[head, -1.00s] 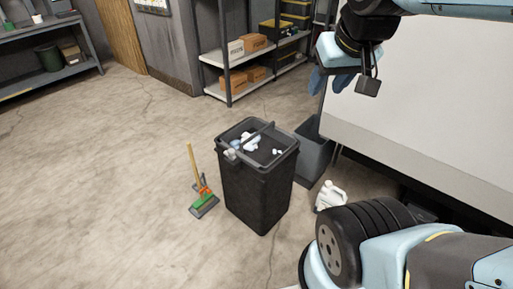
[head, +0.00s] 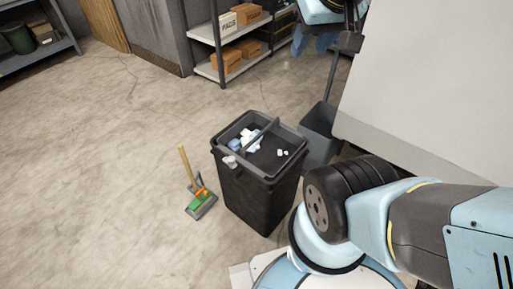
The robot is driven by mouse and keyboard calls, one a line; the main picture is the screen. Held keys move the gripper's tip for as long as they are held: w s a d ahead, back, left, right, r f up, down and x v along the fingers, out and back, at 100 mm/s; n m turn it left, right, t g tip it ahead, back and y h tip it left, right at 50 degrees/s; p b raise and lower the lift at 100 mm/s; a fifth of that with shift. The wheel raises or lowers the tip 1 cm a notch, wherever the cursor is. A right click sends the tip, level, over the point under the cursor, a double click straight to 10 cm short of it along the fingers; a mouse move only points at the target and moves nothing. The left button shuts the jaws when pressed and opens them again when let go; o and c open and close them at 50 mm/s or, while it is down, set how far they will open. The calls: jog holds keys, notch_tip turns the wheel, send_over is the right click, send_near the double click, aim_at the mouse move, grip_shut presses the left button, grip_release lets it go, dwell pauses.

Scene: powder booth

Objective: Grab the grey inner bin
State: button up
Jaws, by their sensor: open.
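The grey inner bin (head: 285,133) sits inside a tall black outer bin (head: 255,197) on the floor, mid-picture in the head view. Only its grey rim and the bar handle across its top show. Crumpled white and pale blue scraps lie in it. My gripper (head: 313,42) is at the top edge of the view, well apart from the bin, with its blue fingers open and nothing seen between them. Part of the gripper is cut off by the picture's edge.
A brush with dustpan (head: 201,204) stands left of the bin. A grey container (head: 322,130) is close on its right, beside a large pale panel (head: 430,110). Shelving with boxes (head: 243,50) stands behind. Floor to the left is open.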

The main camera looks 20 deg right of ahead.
jog(key=shift+o, duration=0.5)
jog(key=shift+w+a, duration=0.1)
jog(key=n+g+h, duration=0.2)
jog(key=n+h, duration=0.6)
jog(key=n, duration=1)
send_over(260, 133)
jog(key=s+a, duration=0.2)
jog(key=s, duration=0.4)
notch_tip(260, 133, down, 28)
jog(key=a+f+n, duration=0.1)
jog(key=f+n, duration=0.1)
jog(key=f, duration=0.3)
jog(key=w+a+f+n+t, duration=0.1)
jog(key=a+f+n, duration=0.1)
jog(key=f, duration=0.3)
jog(key=a+f+n, duration=0.2)
jog(key=f+n, duration=0.1)
jog(key=f, duration=0.2)
jog(key=shift+w+a+t+y, duration=0.15)
jog(key=shift+t+y, duration=0.15)
jog(key=x, duration=0.8)
jog(key=shift+s+x, duration=0.1)
jog(key=shift+x, duration=1.3)
jog(key=shift+s+x, duration=0.15)
jog(key=shift+x, duration=1.25)
grip_shut()
